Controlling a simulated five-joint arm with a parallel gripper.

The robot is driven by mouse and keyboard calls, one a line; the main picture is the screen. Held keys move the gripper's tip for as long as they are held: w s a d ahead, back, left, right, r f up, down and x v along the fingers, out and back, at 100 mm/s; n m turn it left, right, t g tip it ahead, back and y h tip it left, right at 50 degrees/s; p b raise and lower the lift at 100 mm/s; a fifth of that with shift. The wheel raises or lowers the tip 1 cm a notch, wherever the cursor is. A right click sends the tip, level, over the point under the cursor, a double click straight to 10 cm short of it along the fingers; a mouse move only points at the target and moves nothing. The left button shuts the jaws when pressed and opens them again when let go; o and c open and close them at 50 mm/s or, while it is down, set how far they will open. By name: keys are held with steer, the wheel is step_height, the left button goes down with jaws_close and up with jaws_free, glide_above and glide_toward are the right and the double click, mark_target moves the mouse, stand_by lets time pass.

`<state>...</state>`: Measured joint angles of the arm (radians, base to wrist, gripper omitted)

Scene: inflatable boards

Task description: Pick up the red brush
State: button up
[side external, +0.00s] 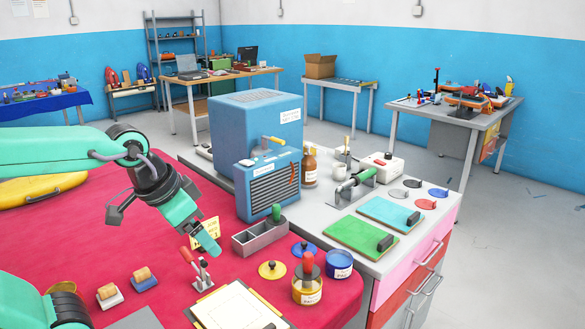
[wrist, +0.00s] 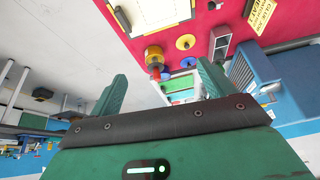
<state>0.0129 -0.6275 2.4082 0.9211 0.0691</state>
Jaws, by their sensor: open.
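A red-handled brush (side external: 307,264) stands upright in a glass jar (side external: 307,291) of amber stuff on the red table, at the lower middle of the side view. The jar hides its bristles. In the wrist view the jar (wrist: 154,52) shows beyond my fingers, with a red bit that looks like the handle. A second red-tipped tool (side external: 187,254) leans in a small stand below my gripper; I cannot tell what it is. My gripper (side external: 207,238) is open and empty, above the table and left of the jar. Both fingers show spread apart in the wrist view (wrist: 162,88).
A grey divided tray (side external: 258,238), a yellow disc (side external: 272,270) and a blue tub (side external: 339,264) stand near the jar. A pale board (side external: 235,308) lies in front. A blue machine (side external: 255,145) rises behind.

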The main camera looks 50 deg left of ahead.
steer(key=w+d+m+g, duration=0.2)
steer(key=w+m, duration=0.2)
steer(key=w, duration=0.8)
steer(key=m+g, duration=0.3)
steer(key=m, duration=0.1)
glide_above(308, 254)
steer(key=f, duration=0.6)
steer(key=s+f, duration=0.1)
steer(key=f, duration=0.2)
steer(key=shift+a+f, duration=0.1)
steer(key=shift+f, duration=0.05)
steer(key=shift+w+f, duration=0.35)
steer(key=shift+f, duration=1.3)
steer(key=shift+w+f, duration=0.15)
steer(key=shift+f, duration=2.45)
